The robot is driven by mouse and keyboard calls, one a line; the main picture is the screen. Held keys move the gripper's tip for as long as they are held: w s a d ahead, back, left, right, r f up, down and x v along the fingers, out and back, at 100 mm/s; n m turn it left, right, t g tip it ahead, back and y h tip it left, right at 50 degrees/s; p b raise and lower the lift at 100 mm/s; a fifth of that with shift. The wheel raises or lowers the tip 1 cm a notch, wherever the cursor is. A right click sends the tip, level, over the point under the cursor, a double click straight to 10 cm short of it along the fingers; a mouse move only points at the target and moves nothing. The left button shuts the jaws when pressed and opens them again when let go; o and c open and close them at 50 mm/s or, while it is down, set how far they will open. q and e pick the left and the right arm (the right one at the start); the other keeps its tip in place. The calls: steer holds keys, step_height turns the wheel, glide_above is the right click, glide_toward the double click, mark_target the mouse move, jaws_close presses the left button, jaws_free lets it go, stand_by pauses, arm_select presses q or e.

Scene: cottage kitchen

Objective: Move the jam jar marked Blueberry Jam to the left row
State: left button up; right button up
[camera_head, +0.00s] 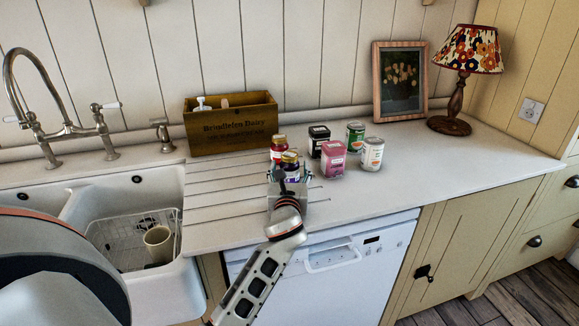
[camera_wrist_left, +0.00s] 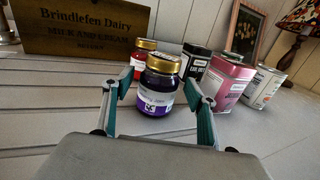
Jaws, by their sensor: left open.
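A dark purple jam jar with a gold lid (camera_head: 290,158) stands upright on the counter. It also shows in the left wrist view (camera_wrist_left: 160,85), with a pale label too small to read. A red jar with a gold lid (camera_head: 278,146) stands just behind it, partly hidden in the left wrist view (camera_wrist_left: 143,48). My left gripper (camera_head: 289,177) is open in front of the purple jar. In the left wrist view its fingers (camera_wrist_left: 160,95) stand on either side of that jar, with no clear contact. My right gripper is not in view.
To the right stand a black tin (camera_head: 318,139), a pink tin (camera_head: 332,160), a green tin (camera_head: 355,138) and a white tin (camera_head: 372,155). A wooden crate (camera_head: 230,128) stands behind left, beside the sink (camera_head: 120,195). The counter (camera_head: 450,160) is clear at right.

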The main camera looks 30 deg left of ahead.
arm_select(q)
steer(key=v, duration=1)
steer(key=shift+s+d, duration=0.1)
